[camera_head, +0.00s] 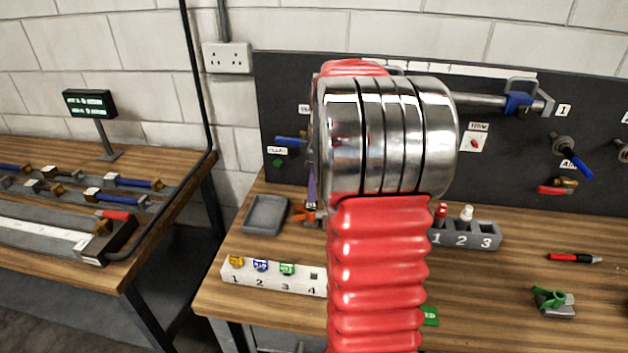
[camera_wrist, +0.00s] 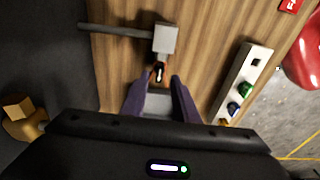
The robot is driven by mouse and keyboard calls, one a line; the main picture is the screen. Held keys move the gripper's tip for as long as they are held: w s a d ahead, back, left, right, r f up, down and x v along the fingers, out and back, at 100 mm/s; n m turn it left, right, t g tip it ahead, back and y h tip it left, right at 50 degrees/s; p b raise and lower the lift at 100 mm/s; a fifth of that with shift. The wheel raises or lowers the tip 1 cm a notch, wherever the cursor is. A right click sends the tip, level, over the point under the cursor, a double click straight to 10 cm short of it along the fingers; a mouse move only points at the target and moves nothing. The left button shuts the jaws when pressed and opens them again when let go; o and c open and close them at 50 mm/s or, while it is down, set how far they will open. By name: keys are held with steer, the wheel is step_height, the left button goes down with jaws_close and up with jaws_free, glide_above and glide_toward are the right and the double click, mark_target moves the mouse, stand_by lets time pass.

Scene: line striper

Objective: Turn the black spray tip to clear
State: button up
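In the wrist view my gripper (camera_wrist: 159,79) has two purple fingers, spread apart. A small dark tip with an orange part (camera_wrist: 158,71) shows between the fingertips, at the end of a grey block (camera_wrist: 165,39) on a rod. I see a gap on each side of it and no clear contact. Which way the tip is turned is too small to tell. In the head view my red arm and silver wrist hide most of this place; only an orange part (camera_head: 303,213) and a bit of a purple finger show at their left edge.
A white rack (camera_head: 262,283) numbered 1 to 4 holds yellow, blue and green tips; place 4 shows a dark square. A grey tray (camera_head: 248,226) lies behind it. A grey holder (camera_head: 478,240) with red and white bottles stands right of my arm. A dark panel (camera_head: 510,150) backs the bench.

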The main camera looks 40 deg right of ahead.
steer(key=shift+w+a+f, duration=0.1)
steer(key=shift+f, duration=0.9)
steer(key=shift+w+a+f, duration=0.1)
steer(key=shift+f, duration=0.85)
steer(key=shift+r, duration=0.1)
steer(key=shift+c, duration=0.3)
jaws_close()
